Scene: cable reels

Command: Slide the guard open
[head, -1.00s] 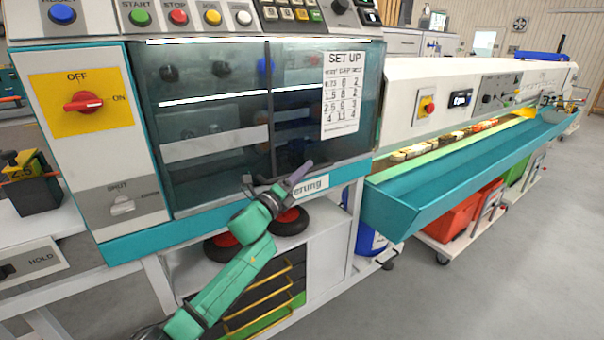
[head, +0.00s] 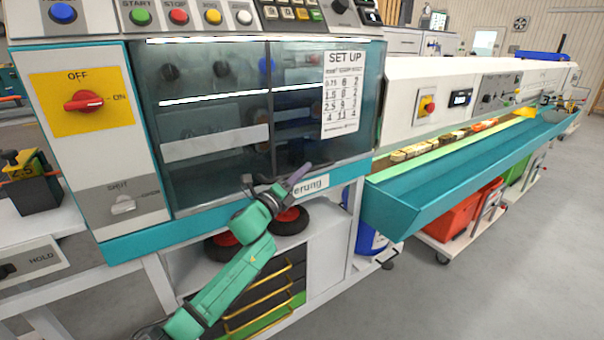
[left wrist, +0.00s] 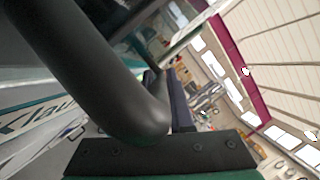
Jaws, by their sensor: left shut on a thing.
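The guard (head: 300,110) is a dark see-through panel on the front of the machine, with a white SET UP sheet (head: 341,93) on it. It covers the right part of the window. My left gripper (head: 296,177) is at the guard's lower edge, shut on what looks like its dark handle. In the left wrist view a thick, black, bent bar, the handle (left wrist: 95,75), passes close in front of a bolted gripper finger (left wrist: 160,155). In the head view the gripper mostly hides the handle. My right gripper is not in view.
Left of the window are a red switch (head: 83,101) on a yellow plate and a grey SHUT selector (head: 122,204). Push buttons line the panel above. A teal trough (head: 440,180) runs away to the right. Open grey floor (head: 500,270) lies at the lower right.

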